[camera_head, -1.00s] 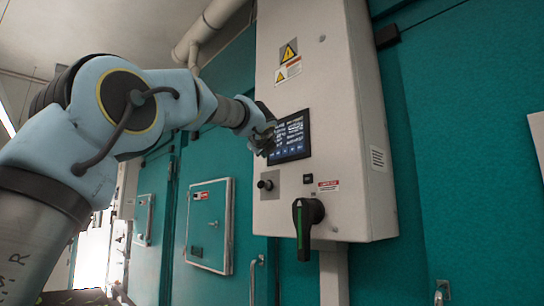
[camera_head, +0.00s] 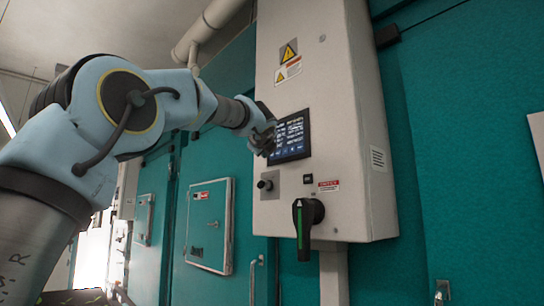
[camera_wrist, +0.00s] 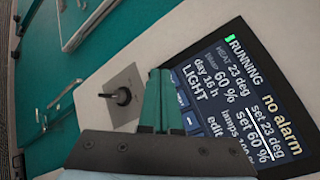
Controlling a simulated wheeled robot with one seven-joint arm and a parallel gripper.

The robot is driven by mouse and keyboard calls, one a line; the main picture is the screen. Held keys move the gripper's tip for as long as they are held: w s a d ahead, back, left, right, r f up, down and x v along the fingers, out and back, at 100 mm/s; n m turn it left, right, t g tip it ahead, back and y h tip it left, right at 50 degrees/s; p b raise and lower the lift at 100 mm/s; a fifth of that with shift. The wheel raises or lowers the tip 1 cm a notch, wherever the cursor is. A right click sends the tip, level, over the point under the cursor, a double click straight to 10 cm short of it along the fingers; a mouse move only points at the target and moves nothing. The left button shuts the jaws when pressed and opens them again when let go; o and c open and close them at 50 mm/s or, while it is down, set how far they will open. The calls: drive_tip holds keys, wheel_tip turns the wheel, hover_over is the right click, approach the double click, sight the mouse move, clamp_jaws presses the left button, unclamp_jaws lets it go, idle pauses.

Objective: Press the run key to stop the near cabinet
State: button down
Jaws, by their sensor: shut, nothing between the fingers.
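The near cabinet's control box (camera_head: 325,90) carries a dark touch screen (camera_head: 295,133). In the wrist view the screen (camera_wrist: 240,95) reads "RUNNING" beside a green bar, with "no alarm", 23 deg, 60 % and LIGHT. A row of blue keys (camera_wrist: 190,120) lies along its lower edge; one shows a minus sign. My gripper (camera_head: 268,138) is at the left edge of the screen, its fingers (camera_wrist: 158,85) shut and empty. In the wrist view the fingers cover part of the key row. The run key is not readable, and I cannot tell whether the fingertips touch the screen.
Below the screen are a black knob (camera_head: 266,184) and a large black and green rotary handle (camera_head: 306,222). A teal door with a small hatch (camera_head: 209,226) stands to the left. A pipe (camera_head: 205,30) runs above my arm.

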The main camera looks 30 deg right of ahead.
drive_tip(key=shift+d, duration=0.1)
drive_tip(key=shift+w+d, duration=0.1)
drive_tip(key=shift+d, duration=0.2)
drive_tip(key=shift+d+p, duration=0.3)
drive_tip(key=shift+p, duration=0.2)
idle(0.4)
drive_tip(key=shift+a, duration=0.7)
drive_tip(key=shift+a, duration=0.1)
drive_tip(key=a, duration=0.2)
drive_tip(key=s+a+b, duration=0.1)
drive_tip(key=a, duration=0.1)
drive_tip(key=shift+s+a, duration=0.1)
drive_tip(key=shift+a, duration=0.25)
idle(0.6)
